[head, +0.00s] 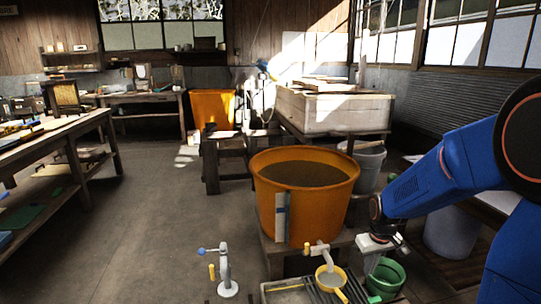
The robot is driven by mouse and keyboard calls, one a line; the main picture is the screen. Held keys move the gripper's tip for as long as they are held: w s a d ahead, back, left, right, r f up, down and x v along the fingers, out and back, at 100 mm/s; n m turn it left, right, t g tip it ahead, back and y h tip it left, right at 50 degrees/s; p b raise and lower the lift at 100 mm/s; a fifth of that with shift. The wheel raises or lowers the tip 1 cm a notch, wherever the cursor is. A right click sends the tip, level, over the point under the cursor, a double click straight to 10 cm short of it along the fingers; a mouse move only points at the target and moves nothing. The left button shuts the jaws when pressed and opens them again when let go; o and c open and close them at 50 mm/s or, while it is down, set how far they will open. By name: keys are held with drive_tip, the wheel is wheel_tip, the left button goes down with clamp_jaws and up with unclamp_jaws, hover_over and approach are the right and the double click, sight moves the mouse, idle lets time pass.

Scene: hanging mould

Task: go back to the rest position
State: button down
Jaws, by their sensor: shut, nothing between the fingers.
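My blue arm (435,185) reaches in from the right edge. My gripper (386,244) hangs at its end, small in the picture, and is shut with nothing seen in it. It is above the right side of the low bench, right of the orange tub (268,208) and above a green bucket (388,273). Its fingertips are hard to make out. It appears apart from the things below it.
A yellow ladle (331,277) lies at the bench's slatted top, near a tap-like fitting (319,248). A white stand (226,272) with blue and yellow knobs is left of it. A grey bucket (369,165) stands behind. The floor (130,225) at left is clear.

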drive_tip(key=s+a+r+t, duration=0.1)
drive_tip(key=s+r, duration=0.4)
drive_tip(key=s, duration=0.4)
drive_tip(key=s+a+r+m+t, duration=0.1)
drive_tip(key=s+r, duration=0.4)
drive_tip(key=s, duration=0.5)
drive_tip(key=s+a+r+m+t, duration=0.1)
drive_tip(key=s+r, duration=0.4)
drive_tip(key=s, duration=0.4)
drive_tip(key=shift+s+a+r, duration=0.15)
drive_tip(key=shift+r, duration=0.15)
